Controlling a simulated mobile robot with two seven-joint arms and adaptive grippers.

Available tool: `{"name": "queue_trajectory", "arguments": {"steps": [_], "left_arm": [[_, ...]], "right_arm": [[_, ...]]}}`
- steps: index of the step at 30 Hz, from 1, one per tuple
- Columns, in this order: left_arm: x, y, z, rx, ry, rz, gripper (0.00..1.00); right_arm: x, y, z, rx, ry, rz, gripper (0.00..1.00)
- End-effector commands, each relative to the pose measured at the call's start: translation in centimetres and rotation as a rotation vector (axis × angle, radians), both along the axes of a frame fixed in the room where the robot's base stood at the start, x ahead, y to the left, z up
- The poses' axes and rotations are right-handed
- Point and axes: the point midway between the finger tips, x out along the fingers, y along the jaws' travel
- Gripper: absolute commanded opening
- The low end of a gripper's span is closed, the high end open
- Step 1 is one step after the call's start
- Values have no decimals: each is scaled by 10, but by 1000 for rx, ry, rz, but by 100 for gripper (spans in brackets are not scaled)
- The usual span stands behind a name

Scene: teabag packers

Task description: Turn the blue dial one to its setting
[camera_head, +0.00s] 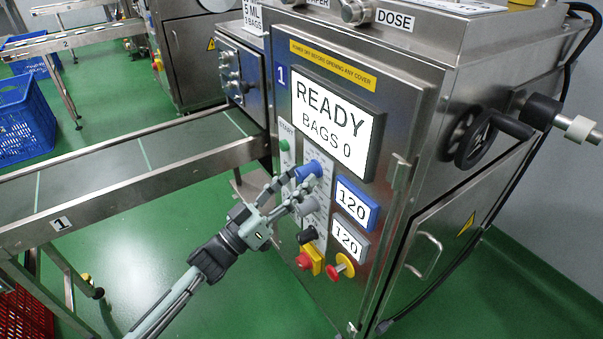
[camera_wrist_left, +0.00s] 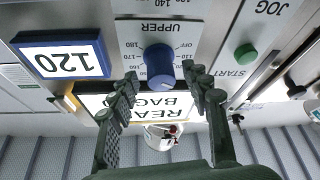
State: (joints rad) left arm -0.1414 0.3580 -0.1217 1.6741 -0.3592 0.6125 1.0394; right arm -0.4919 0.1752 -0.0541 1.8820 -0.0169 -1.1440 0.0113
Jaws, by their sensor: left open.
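The blue dial (camera_head: 308,170) sits on the control panel of the steel machine marked 1, below the READY screen. In the left wrist view the blue dial (camera_wrist_left: 159,66) shows upside down, under the word UPPER, with a printed scale around it. My left gripper (camera_head: 291,180) is open in front of the panel, at the blue dial. In the left wrist view its fingers (camera_wrist_left: 160,90) stand on either side of the dial, with visible gaps. The blue-framed display (camera_head: 356,203) reads 120. My right gripper is not in view.
A green START button (camera_head: 284,145) is above the dial. Below are a grey display (camera_head: 348,238) reading 120, a black knob (camera_head: 307,236), a red emergency button (camera_head: 304,261) and a red-yellow switch (camera_head: 341,267). A conveyor (camera_head: 130,187) runs left; a handwheel (camera_head: 470,138) juts right.

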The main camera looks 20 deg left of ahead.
Motion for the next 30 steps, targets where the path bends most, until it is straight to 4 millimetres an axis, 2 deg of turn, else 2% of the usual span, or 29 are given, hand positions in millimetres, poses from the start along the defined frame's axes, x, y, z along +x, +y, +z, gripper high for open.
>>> {"name": "queue_trajectory", "arguments": {"steps": [5,13,25,30], "left_arm": [[12,-7,6,1,1,1,48],[13,-8,6,1,1,1,48],[12,-8,6,1,1,1,0],[12,-8,5,6,-3,1,0]], "right_arm": [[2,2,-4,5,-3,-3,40],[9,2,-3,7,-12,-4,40],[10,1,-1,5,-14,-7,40],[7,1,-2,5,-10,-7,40]]}}
